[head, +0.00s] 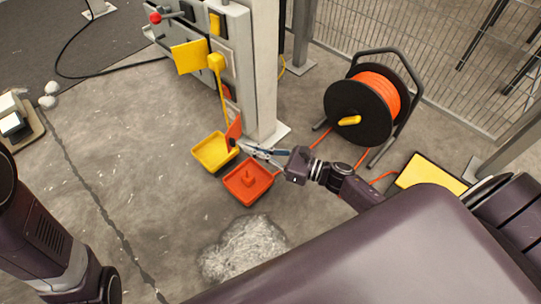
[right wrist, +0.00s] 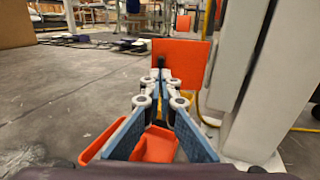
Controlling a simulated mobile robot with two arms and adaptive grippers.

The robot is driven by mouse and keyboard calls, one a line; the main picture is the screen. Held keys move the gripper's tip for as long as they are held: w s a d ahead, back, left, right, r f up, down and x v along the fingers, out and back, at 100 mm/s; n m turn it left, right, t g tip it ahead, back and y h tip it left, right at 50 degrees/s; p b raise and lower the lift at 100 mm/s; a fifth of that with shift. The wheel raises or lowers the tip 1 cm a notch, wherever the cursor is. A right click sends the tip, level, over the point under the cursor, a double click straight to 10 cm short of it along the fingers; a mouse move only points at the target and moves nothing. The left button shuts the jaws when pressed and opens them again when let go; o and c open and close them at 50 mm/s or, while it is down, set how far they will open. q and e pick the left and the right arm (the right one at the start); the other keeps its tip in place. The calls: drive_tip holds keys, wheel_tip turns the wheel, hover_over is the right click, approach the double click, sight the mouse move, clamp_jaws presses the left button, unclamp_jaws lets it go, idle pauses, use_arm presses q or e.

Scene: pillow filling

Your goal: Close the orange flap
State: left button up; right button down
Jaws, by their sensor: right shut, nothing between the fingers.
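The orange flap (head: 234,130) is a flat panel low on the grey machine panel, beside the white post in the head view. It stands out from the panel above the yellow tray. In the right wrist view the flap (right wrist: 190,62) is an orange square straight ahead, just beyond the fingertips. My right gripper (head: 243,148) is shut and empty, its blue-padded fingers pointing at the flap's lower part; its tips (right wrist: 162,76) overlap the flap in the right wrist view. I cannot tell whether they touch. My left gripper is out of view; only my left arm shows.
A yellow tray (head: 200,161) and an orange tray (head: 262,190) stand on the floor under the gripper. A yellow flap (head: 189,56) sits higher up. The white post (head: 260,80) is close by. A cable reel (head: 345,103) stands right. White fluff (head: 245,250) lies in front.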

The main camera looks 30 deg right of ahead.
sight(236, 135)
drive_tip(key=shift+b+x, duration=0.4)
drive_tip(key=shift+x, duration=1.1)
